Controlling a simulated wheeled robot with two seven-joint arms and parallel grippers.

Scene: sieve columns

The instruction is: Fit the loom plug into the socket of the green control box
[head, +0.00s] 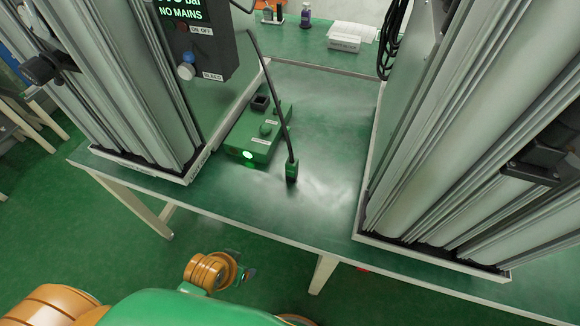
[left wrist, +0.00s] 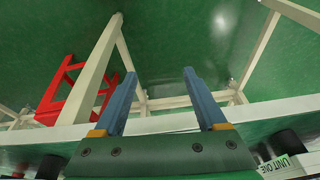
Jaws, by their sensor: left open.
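The green control box (head: 256,138) lies on the bench between two column units, with a lit green lamp on its near end. A dark square socket (head: 260,102) is at its far end. The loom plug (head: 291,171), a small green block on a black cable, hangs or stands just right of the box's near end, apart from the socket. I cannot tell if it touches the bench. My left gripper (head: 247,274) is in front of the bench's near edge, well short of the plug. In the left wrist view, its blue fingers (left wrist: 161,85) are open and empty. My right gripper is out of view.
Tall column units stand left (head: 135,90) and right (head: 450,150) of the box. A gauge panel (head: 205,40) overhangs behind left. A white carton (head: 346,36) and small bottles (head: 305,16) sit at the back. The bench (head: 325,200) is clear around the plug. A red frame (left wrist: 68,88) stands below.

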